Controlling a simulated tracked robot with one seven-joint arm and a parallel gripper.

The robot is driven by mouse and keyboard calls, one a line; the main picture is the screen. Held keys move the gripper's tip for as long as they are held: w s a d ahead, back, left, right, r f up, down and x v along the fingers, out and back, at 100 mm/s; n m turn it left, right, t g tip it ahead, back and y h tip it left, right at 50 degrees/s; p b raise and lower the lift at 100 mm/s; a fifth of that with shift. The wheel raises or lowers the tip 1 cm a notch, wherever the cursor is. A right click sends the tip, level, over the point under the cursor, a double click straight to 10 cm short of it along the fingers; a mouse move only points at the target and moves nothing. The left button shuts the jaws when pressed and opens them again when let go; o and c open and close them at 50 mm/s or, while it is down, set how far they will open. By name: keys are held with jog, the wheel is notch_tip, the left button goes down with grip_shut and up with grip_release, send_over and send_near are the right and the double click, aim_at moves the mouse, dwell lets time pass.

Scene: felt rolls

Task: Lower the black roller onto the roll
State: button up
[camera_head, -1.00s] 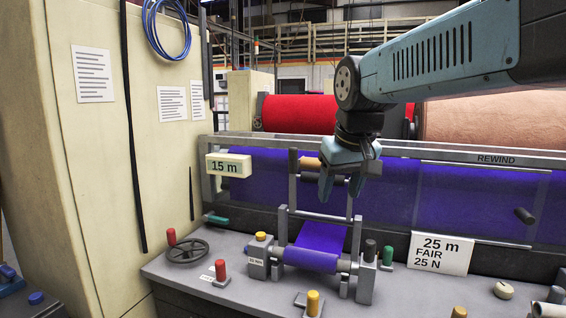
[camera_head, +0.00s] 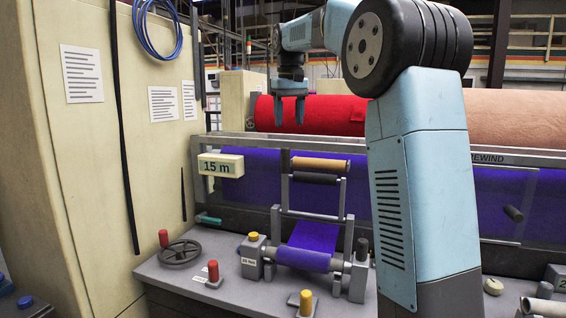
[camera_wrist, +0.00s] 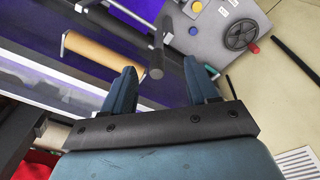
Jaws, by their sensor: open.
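The black roller (camera_head: 314,179) is held raised and level between two upright grey posts, just below a tan roller (camera_head: 320,164). The purple roll (camera_head: 303,259) lies lower down at the front of the bench, well apart from the black roller, with purple felt running up behind it. My gripper (camera_head: 289,118) is open and empty, pointing down, above and behind the rollers in the picture, in front of the red roll. In the wrist view my gripper (camera_wrist: 160,70) shows nothing between its fingers; the tan roller (camera_wrist: 97,60) lies to their left.
A red knob (camera_head: 213,270), a yellow knob (camera_head: 306,302) and a handwheel (camera_head: 180,252) stand on the bench. A 15 m display (camera_head: 220,165) hangs on the rail. A cream cabinet (camera_head: 80,180) closes the left side. My arm hides much of the right.

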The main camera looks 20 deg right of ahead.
jog(key=g, duration=0.1)
send_over(284, 161)
jog(key=w, duration=0.2)
jog(key=shift+s+d+f, duration=0.1)
jog(key=shift+d+f, duration=0.3)
jog(key=shift+f, duration=0.3)
notch_tip(284, 161, down, 14)
jog(key=shift+r, duration=0.1)
grip_shut()
jog(key=shift+a, duration=0.1)
